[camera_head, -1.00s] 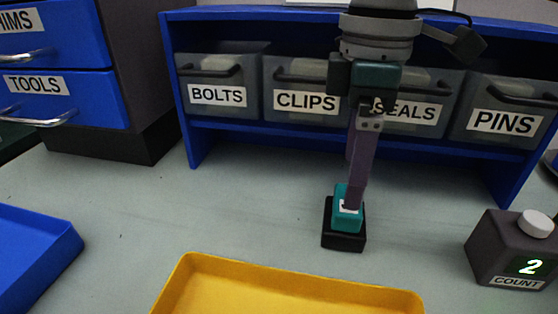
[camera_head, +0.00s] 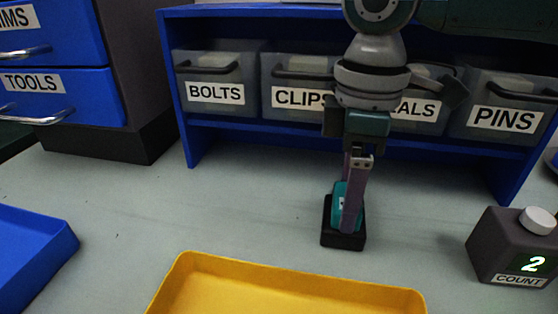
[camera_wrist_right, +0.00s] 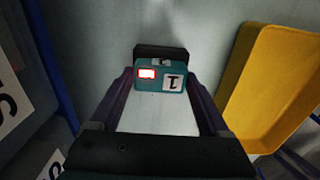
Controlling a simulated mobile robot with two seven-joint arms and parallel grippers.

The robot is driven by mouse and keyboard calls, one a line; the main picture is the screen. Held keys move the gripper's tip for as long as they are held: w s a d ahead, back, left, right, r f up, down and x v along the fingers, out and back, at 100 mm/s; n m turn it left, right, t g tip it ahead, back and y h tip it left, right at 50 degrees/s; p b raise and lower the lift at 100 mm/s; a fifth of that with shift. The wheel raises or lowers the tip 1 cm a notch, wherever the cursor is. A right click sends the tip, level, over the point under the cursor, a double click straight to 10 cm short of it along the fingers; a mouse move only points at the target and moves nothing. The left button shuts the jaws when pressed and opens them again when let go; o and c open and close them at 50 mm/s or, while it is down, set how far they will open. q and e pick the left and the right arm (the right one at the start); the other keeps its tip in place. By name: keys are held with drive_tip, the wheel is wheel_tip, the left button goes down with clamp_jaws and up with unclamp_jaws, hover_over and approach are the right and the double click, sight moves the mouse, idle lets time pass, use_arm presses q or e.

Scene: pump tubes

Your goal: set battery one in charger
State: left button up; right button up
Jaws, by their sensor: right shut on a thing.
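The battery (camera_head: 338,208) is a teal block with a white label. It stands in the black charger (camera_head: 344,240) on the table, with its lower part inside or behind the charger's rim. How deep it sits I cannot tell. In the right wrist view the battery (camera_wrist_right: 154,76) shows a label reading 1 and a small white patch edged in red, with the dark charger (camera_wrist_right: 160,51) behind it. My right gripper (camera_head: 350,225) points down, its purple fingers shut on the battery from both sides. My left gripper is out of view.
A yellow tray (camera_head: 290,271) lies in front of the charger, and a blue tray (camera_head: 32,240) lies at left. A counter box (camera_head: 508,248) reading 2 stands at right. A blue shelf (camera_head: 265,131) with labelled bins is behind my arm.

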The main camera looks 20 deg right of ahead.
clamp_jaws()
drive_tip(key=shift+r, duration=0.1)
